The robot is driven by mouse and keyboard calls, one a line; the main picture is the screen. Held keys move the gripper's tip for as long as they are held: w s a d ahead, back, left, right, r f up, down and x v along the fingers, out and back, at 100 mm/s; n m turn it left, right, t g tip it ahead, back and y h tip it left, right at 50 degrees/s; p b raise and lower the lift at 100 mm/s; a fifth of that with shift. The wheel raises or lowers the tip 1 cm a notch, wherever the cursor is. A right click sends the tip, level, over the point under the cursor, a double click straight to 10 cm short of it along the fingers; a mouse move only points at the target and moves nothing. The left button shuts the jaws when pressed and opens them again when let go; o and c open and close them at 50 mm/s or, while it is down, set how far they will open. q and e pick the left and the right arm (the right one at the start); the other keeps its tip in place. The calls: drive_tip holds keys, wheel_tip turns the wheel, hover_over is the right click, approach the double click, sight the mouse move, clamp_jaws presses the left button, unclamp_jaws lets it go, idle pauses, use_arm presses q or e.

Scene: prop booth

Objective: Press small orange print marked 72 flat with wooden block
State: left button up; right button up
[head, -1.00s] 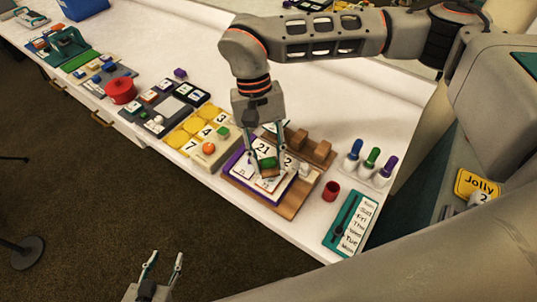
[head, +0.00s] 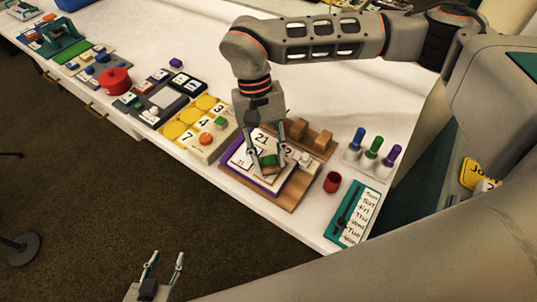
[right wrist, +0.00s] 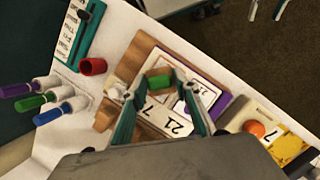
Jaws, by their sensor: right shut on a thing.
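My right gripper (head: 266,158) is shut on the wooden block (head: 268,167), which has a green top and brown sides. The block also shows between the fingertips in the right wrist view (right wrist: 159,83). It is low over the white sheets on a purple-edged board (head: 240,176); I cannot tell whether it touches them. A card marked 21 (head: 261,140) lies beside it. A 7 and a 2 show partly around the block and fingers, but the small orange print marked 72 cannot be made out clearly. My left gripper (head: 164,262) is open and empty, over the floor.
A wooden stand with blocks (head: 310,136) is behind the board. A red cup (head: 332,181), several colored-handled stamps (head: 375,148) and a teal weekday board (head: 352,216) stand to the right. A yellow number tray (head: 200,137) is to the left.

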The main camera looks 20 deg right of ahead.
drive_tip(key=shift+d+f+b, duration=0.1)
drive_tip(key=shift+f+b, duration=0.2)
drive_tip(key=shift+f, duration=0.4)
idle(1.6)
drive_tip(key=shift+r+p, duration=0.4)
drive_tip(key=shift+r, duration=0.3)
drive_tip(key=shift+s+a+r+p, duration=0.1)
drive_tip(key=shift+a+r+p, duration=0.1)
drive_tip(key=shift+r+p, duration=0.8)
drive_tip(key=shift+s+a+r+p, duration=0.15)
drive_tip(key=shift+r+p, duration=0.25)
drive_tip(key=shift+r, duration=1.05)
drive_tip(key=w+d+r+n, duration=0.1)
drive_tip(key=w+d, duration=0.1)
drive_tip(key=d, duration=0.4)
drive_tip(key=w+d+r, duration=0.1)
drive_tip(key=w+d, duration=0.1)
drive_tip(key=d, duration=0.4)
drive_tip(key=shift+w+d+r+n+h, duration=0.25)
drive_tip(key=shift+d+r+n+h, duration=0.05)
drive_tip(key=shift+d+r+n, duration=0.1)
drive_tip(key=shift+a, duration=0.1)
